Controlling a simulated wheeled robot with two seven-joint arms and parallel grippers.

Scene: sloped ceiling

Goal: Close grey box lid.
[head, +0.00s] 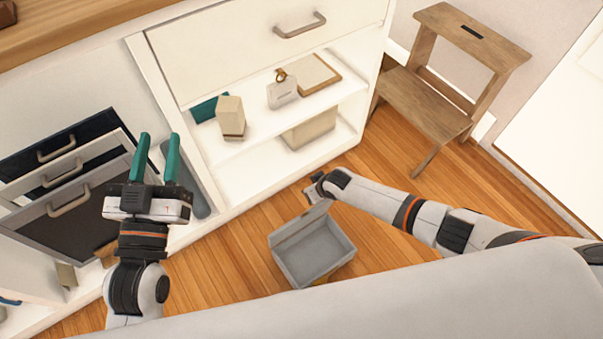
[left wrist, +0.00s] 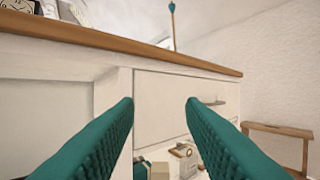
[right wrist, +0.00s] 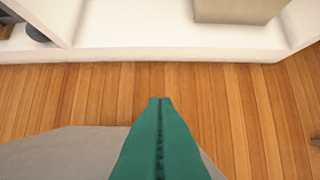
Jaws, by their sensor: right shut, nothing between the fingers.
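The grey box (head: 341,267) sits on the wooden floor with its inside showing and looks empty. Its lid (head: 300,223) stands raised along the far edge. My right gripper (head: 317,187) is just beyond the raised lid, towards the cabinet; its fingers are hard to make out in the head view. In the right wrist view, my right gripper (right wrist: 160,100) is shut and empty, above a grey surface (right wrist: 50,155) that looks like the lid; contact cannot be told. My left gripper (head: 158,160) is open and empty, raised in front of the cabinet.
A white cabinet (head: 235,185) with open shelves stands just beyond the box. Open drawers (head: 70,190) stick out at the left, near my left arm. A wooden step stool (head: 435,105) stands at the upper right. The floor around the box is clear.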

